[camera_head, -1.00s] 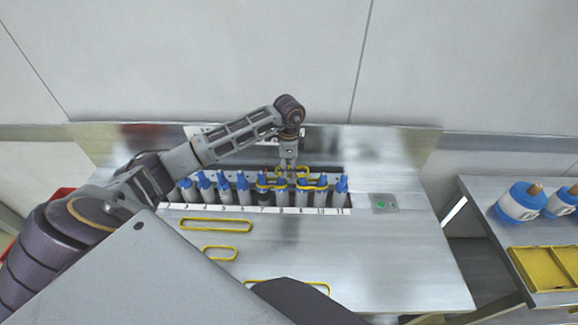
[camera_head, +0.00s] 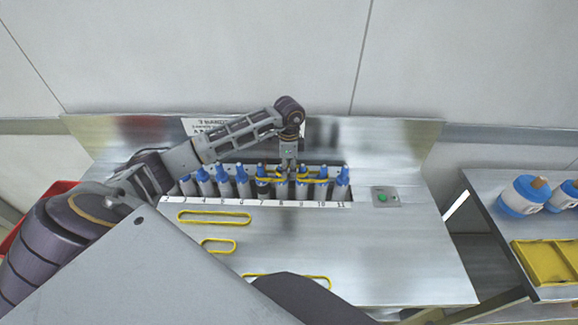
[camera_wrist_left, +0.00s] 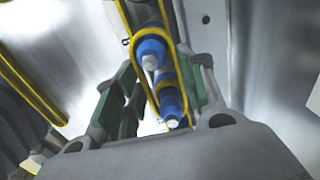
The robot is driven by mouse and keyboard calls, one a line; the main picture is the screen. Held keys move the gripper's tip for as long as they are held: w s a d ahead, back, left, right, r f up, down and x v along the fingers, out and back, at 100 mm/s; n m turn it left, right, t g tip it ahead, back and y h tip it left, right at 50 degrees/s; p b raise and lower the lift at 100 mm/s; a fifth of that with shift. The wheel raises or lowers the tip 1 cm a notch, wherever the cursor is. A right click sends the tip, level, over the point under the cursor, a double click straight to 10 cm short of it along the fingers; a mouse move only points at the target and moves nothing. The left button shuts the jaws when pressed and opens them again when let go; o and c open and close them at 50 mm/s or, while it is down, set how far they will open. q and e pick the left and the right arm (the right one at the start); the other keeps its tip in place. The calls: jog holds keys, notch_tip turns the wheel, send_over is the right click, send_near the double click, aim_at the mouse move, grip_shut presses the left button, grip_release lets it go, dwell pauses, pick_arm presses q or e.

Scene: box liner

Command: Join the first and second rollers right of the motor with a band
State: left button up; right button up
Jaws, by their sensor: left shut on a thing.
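A row of upright rollers (camera_head: 222,182) with blue tops stands in a slot behind a numbered strip. The roller near number 7 (camera_head: 263,186) looks darker; I cannot tell for sure whether it is the motor. My left gripper (camera_head: 287,167) points down over the rollers near 8 and 9 and is shut on a yellow band (camera_head: 312,180). In the left wrist view the green-padded fingers (camera_wrist_left: 160,100) flank blue roller tops (camera_wrist_left: 150,53), with the yellow band (camera_wrist_left: 127,33) running around them. Which rollers it encloses is partly hidden. My right gripper is not in view.
Loose yellow bands lie on the metal bench: a long one (camera_head: 213,217), a short one (camera_head: 218,246) and one at the front (camera_head: 310,278), partly hidden. A side table holds blue-white containers (camera_head: 522,196) and a yellow tray (camera_head: 545,262).

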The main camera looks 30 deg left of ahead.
pick_arm(q)
jog(key=shift+f, duration=0.1)
jog(key=o, duration=0.9)
jog(key=shift+r, duration=6.05)
jog(key=shift+f, duration=0.1)
